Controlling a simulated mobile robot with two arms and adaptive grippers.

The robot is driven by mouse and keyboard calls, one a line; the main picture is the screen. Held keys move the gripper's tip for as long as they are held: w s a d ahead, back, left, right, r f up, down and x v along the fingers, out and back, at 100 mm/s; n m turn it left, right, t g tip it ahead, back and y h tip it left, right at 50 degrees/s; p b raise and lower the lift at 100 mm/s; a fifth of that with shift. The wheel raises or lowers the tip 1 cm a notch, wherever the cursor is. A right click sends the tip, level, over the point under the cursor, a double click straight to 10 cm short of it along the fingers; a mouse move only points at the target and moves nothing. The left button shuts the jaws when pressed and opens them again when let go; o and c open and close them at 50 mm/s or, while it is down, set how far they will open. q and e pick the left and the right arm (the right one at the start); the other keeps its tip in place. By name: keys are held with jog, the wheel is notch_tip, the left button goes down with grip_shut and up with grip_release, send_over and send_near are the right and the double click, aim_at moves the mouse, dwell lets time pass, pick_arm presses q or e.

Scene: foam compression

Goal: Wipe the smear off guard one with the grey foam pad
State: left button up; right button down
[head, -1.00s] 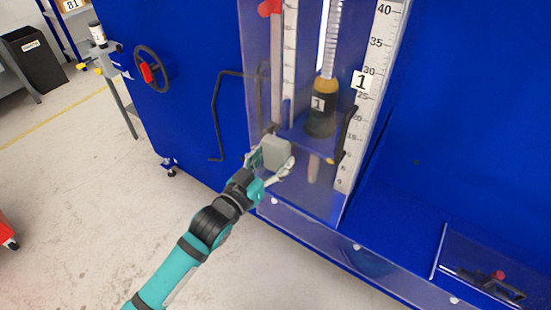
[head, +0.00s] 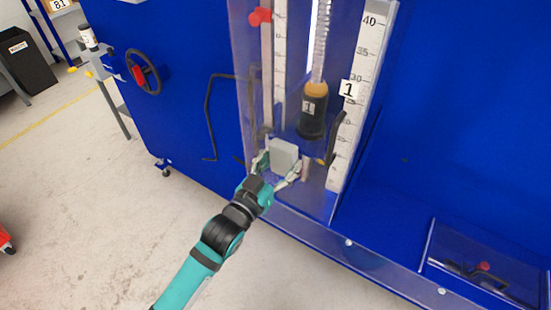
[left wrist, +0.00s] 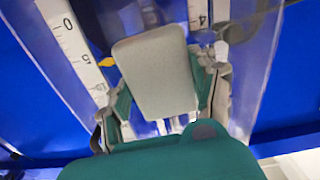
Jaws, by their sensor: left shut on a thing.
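The grey foam pad (head: 284,155) is held between the fingers of my left gripper (head: 278,170), in front of the lower part of guard one. The pad also shows in the left wrist view (left wrist: 155,72), with a finger at each side. Guard one (head: 247,110) is a clear panel in front of the tube marked 1. The pad is close to the guard's face; I cannot tell whether it touches. No smear can be made out; the pad and gripper cover part of the guard. My right gripper is not in view.
Behind the guard are a black weight marked 1 (head: 313,110) and a ruler scale (head: 357,95). A black bent handle (head: 208,120) and a handwheel (head: 143,72) are on the blue panel at left. A low clear cover (head: 470,262) sits at lower right.

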aim_at(313, 167)
pick_arm(q)
jog(key=shift+s+d+p, duration=0.25)
jog(key=shift+s+d, duration=0.4)
jog(key=shift+d, duration=0.25)
jog(key=shift+s+d+p, duration=0.3)
jog(key=shift+s+d, duration=0.35)
jog(key=shift+d, duration=0.3)
jog(key=shift+s+d+p, duration=0.25)
jog(key=shift+s+d, duration=0.4)
jog(key=shift+d, duration=0.25)
jog(key=shift+d+r, duration=0.1)
jog(key=shift+w+a+p, duration=0.4)
jog(key=shift+w+a, duration=0.15)
jog(key=shift+a, duration=0.3)
jog(key=shift+w+a+p, duration=0.35)
jog(key=shift+w+a, duration=0.15)
jog(key=shift+a, duration=0.3)
jog(key=shift+w+a, duration=0.5)
jog(key=shift+a, duration=0.05)
jog(key=shift+w+a+p, duration=0.15)
jog(key=shift+w+a, duration=0.35)
jog(key=shift+a, duration=0.25)
jog(key=shift+w+a+p, duration=0.15)
jog(key=shift+w+a, duration=0.35)
jog(key=shift+a, duration=0.2)
jog(key=shift+w+a, duration=0.6)
jog(key=shift+a, duration=0.2)
jog(key=shift+s, duration=0.15)
